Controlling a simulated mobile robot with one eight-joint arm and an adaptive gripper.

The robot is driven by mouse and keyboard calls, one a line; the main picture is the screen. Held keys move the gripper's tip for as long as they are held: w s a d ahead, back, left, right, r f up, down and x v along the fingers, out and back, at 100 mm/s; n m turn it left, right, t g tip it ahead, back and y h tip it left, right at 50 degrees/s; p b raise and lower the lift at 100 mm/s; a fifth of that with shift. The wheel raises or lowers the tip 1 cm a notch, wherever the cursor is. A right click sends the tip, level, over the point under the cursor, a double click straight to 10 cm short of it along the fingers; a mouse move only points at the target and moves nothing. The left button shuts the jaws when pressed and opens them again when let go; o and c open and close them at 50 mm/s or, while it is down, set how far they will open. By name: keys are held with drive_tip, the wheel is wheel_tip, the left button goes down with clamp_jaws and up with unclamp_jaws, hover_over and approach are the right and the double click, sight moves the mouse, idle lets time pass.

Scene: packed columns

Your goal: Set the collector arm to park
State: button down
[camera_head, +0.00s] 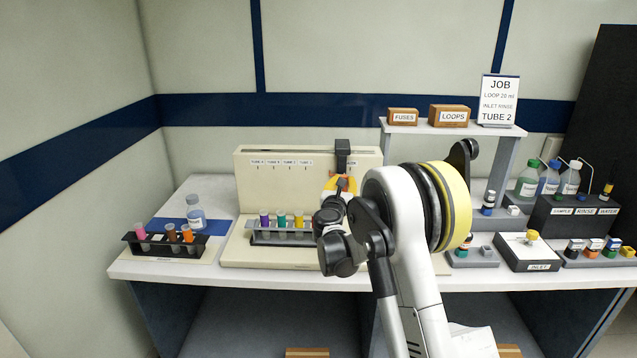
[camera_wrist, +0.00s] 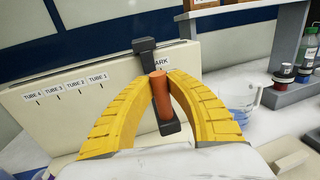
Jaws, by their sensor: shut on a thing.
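The collector (camera_head: 252,180) is a cream unit with a row of position labels along its upper front. Its black collector arm (camera_head: 342,147) sits over the top edge toward the right end, also seen in the wrist view (camera_wrist: 145,60). It stands at the PARK label (camera_wrist: 178,64), right of TUBE 1 (camera_wrist: 98,78), and hides the label's first letter. An orange-brown cylindrical handle (camera_wrist: 162,98) hangs on the arm's front. My gripper (camera_head: 341,184) has its yellow fingers closed around this handle, one each side (camera_wrist: 161,84). Whether the arm is exactly at the mark cannot be told.
A rack of coloured tubes (camera_head: 282,236) stands before the collector, partly behind my arm. Another rack (camera_head: 165,246) and a bottle (camera_head: 195,214) are at left. A shelf (camera_head: 452,130), bottles (camera_head: 549,178) and an inlet box (camera_head: 527,251) are at right.

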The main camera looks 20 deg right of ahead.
drive_tip(key=s+d, duration=0.2)
drive_tip(key=d, duration=0.5)
drive_tip(key=shift+s+d, duration=0.25)
drive_tip(key=c, duration=1.3)
unclamp_jaws()
drive_tip(key=shift+d, duration=0.2)
drive_tip(key=shift+a, duration=0.1)
drive_tip(key=v, duration=1.2)
